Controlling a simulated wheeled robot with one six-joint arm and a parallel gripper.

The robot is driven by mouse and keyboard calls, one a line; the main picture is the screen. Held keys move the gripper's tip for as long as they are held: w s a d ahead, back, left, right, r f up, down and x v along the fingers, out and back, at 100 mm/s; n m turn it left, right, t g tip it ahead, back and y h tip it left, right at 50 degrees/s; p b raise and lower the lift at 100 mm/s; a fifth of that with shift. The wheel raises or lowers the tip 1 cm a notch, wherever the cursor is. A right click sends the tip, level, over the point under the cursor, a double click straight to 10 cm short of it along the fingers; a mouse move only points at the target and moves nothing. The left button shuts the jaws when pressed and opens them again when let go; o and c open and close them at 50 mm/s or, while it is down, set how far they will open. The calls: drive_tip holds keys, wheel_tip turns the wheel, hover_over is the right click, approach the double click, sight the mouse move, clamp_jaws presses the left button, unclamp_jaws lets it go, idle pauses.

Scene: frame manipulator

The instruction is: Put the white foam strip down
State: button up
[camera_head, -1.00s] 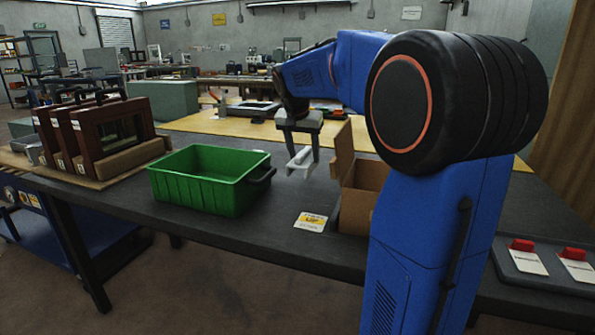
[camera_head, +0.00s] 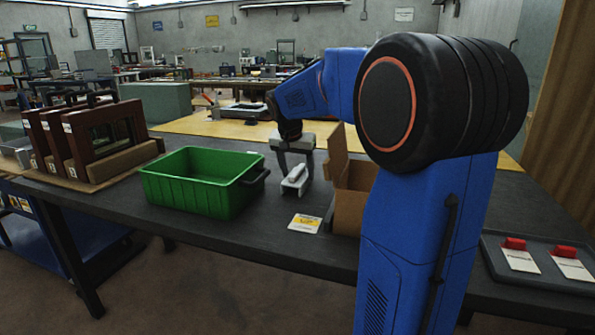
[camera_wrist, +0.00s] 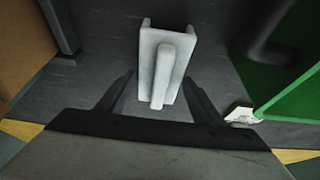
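The white foam strip (camera_head: 295,180) is pale and channel-shaped with a raised ridge along it. In the head view it appears to rest on the dark tabletop, between the green bin and the cardboard box. My gripper (camera_head: 293,163) is above it, pointing down. In the wrist view the strip (camera_wrist: 168,60) lies ahead of and between the two fingers of my gripper (camera_wrist: 158,76). The fingers are spread, with a gap showing beside the strip, and look open. The strip's underside is hidden.
A green bin (camera_head: 190,197) stands left of the strip. An open cardboard box (camera_head: 347,212) stands right, partly behind my arm. A yellow-and-white card (camera_head: 305,223) lies in front. Dark frames (camera_head: 92,145) stand far left. A tray with red-tipped cards (camera_head: 500,275) is at right.

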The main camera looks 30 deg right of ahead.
drive_tip(key=shift+o, duration=0.5)
drive_tip(key=shift+r, duration=0.25)
drive_tip(key=v, duration=1.2)
drive_tip(key=shift+f, duration=0.1)
